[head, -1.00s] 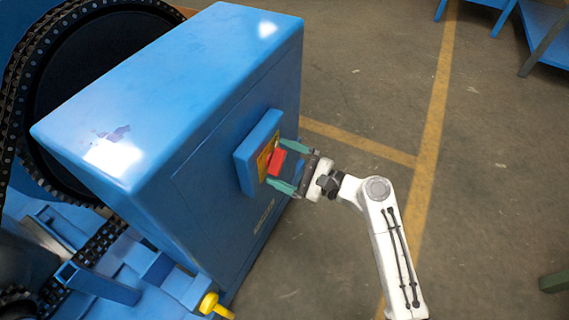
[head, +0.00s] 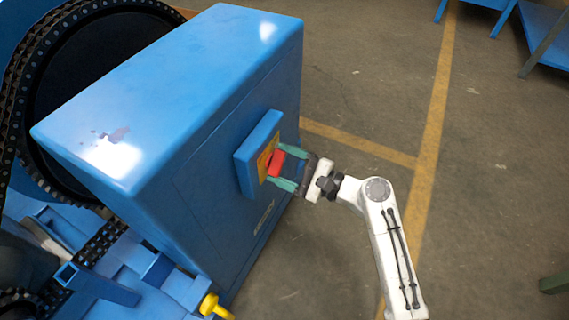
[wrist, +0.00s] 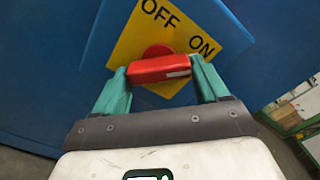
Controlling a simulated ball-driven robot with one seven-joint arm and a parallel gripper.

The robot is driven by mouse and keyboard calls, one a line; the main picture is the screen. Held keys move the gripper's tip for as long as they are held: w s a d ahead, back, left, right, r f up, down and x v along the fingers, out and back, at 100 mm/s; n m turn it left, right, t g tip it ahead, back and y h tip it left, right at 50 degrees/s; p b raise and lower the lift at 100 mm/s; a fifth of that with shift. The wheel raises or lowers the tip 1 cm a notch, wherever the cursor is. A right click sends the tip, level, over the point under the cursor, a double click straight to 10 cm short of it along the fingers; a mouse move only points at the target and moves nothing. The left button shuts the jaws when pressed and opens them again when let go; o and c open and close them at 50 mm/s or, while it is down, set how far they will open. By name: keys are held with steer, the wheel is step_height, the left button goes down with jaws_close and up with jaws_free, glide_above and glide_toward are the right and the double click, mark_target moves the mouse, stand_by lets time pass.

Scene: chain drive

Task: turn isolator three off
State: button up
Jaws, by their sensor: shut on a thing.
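The isolator is a blue box (head: 246,158) on the side of a large blue cabinet, with a yellow plate and a red handle (head: 276,162). In the wrist view the yellow plate (wrist: 140,41) reads OFF at upper left and ON at right. The red handle (wrist: 158,68) lies across the picture, with a white mark at its right end that points a little below ON. My gripper (head: 280,165) is shut on the handle; in the wrist view its green fingers (wrist: 160,76) press on both ends. Any number on this isolator is not readable.
The blue cabinet (head: 160,80) fills the left, with a large chain wheel (head: 65,90) behind it. A yellow knob (head: 213,305) sticks out at its lower front. Open concrete floor with yellow lines (head: 436,130) lies to the right. Blue benches (head: 545,35) stand at the far right.

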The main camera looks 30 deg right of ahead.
steer(key=shift+n, duration=0.3)
steer(key=n+b, duration=0.7)
steer(key=n, duration=0.6)
steer(key=shift+r+n, duration=0.1)
steer(key=shift+n, duration=0.3)
steer(key=shift+r+n+b, duration=0.2)
steer(key=shift+n+b, duration=0.9)
steer(key=shift+n, duration=0.5)
steer(key=shift+c, duration=0.3)
steer(key=shift+r, duration=0.1)
